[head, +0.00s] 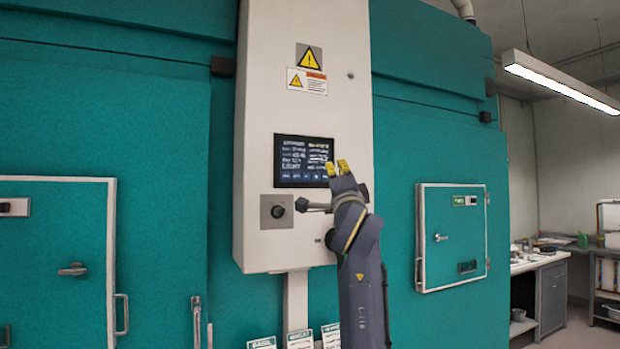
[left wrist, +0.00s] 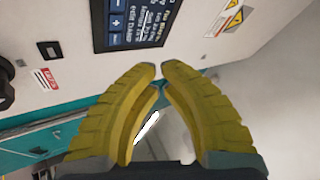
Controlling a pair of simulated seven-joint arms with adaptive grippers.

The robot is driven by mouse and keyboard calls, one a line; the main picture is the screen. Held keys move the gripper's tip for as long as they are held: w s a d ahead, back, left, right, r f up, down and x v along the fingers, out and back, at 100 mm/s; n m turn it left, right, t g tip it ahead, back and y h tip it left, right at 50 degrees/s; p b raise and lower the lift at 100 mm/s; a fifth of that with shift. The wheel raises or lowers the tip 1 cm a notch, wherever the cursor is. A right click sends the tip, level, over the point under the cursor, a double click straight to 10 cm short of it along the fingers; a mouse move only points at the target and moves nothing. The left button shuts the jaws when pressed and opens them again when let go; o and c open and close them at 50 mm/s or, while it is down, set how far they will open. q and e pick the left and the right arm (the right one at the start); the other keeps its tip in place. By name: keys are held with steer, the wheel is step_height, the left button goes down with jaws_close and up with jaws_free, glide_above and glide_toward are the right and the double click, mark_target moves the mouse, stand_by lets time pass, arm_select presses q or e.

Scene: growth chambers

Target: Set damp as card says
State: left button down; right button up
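A dark touch screen (head: 302,160) with white text and a row of blue buttons is on the white control cabinet (head: 310,110). Its text is too small to read surely. My left gripper (head: 337,168) is in front of the screen's lower right corner, yellow fingertips up. Several cards with green headings, such as this one (head: 300,339), are below the cabinet, partly cut off. My right gripper is not in view.
A black round knob (head: 277,211) on a grey plate is left of my wrist. Warning labels (head: 308,68) are above the screen. Teal chamber walls with a closed door (head: 455,235) flank the cabinet. A bench (head: 540,262) stands far right.

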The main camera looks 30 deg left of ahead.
mark_target(306, 176)
arm_select(q)
steer(key=shift+s+a+r+n+y, duration=0.15)
steer(key=shift+s+r+y, duration=0.05)
steer(key=shift+s, duration=0.2)
steer(key=shift+s+a+r+n+y, duration=0.15)
steer(key=shift+s+y, duration=0.05)
steer(key=shift+s, duration=0.15)
steer(key=shift+a, duration=0.1)
steer(key=shift+w+a, duration=0.8)
steer(key=shift+a, duration=0.4)
steer(key=shift+w+a, duration=0.75)
steer(key=shift+a, duration=0.45)
steer(key=shift+w+a, duration=0.8)
steer(key=shift+a, duration=0.4)
steer(key=c, duration=2.1)
jaws_free()
jaws_close()
steer(key=shift+w+a, duration=0.1)
steer(key=shift+a, duration=0.1)
